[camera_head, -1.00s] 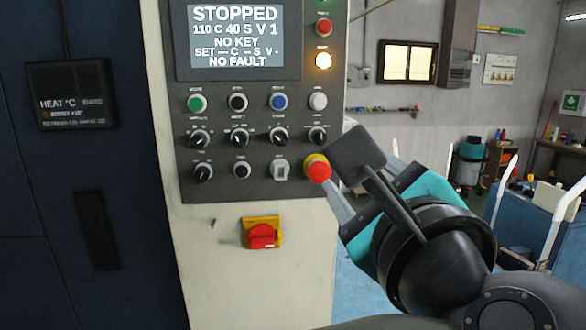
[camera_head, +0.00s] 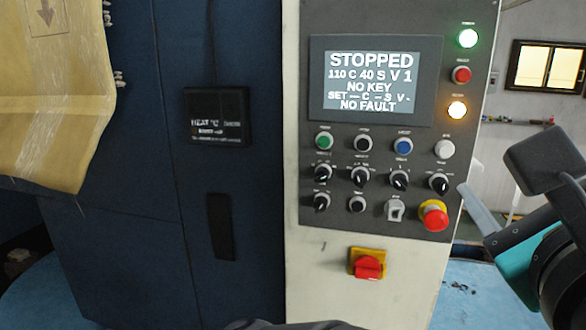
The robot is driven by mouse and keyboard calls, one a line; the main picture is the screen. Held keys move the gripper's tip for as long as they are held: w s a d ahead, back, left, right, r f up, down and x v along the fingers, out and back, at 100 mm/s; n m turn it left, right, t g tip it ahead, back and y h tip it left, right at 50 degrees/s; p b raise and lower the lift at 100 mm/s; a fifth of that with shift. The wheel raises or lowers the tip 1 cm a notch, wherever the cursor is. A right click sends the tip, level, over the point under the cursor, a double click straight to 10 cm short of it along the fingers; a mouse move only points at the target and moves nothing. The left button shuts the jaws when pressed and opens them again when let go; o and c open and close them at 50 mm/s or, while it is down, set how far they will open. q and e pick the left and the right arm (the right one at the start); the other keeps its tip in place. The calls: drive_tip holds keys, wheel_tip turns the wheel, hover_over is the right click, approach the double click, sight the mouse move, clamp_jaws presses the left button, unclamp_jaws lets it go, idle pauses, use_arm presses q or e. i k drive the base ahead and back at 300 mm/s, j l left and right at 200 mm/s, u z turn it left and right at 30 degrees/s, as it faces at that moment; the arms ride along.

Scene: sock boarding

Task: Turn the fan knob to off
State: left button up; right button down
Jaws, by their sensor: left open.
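The grey control panel (camera_head: 375,135) stands upright at the centre right. It carries a row of black selector knobs, including the far-left one (camera_head: 323,171), the second (camera_head: 360,175) and the far-right one (camera_head: 439,184). Another black selector knob (camera_head: 321,202) sits below at the left. Their labels are too small to read, so I cannot tell which is the fan knob.
A red-and-yellow switch (camera_head: 367,264) is below. The screen (camera_head: 371,80) reads STOPPED. A dark blue cabinet (camera_head: 140,230) and a yellowish sheet (camera_head: 50,90) are at left.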

sight(320, 204)
drive_tip(key=k+j, duration=0.2)
drive_tip(key=k, duration=0.3)
drive_tip(key=k+j, duration=0.2)
drive_tip(key=k, duration=0.25)
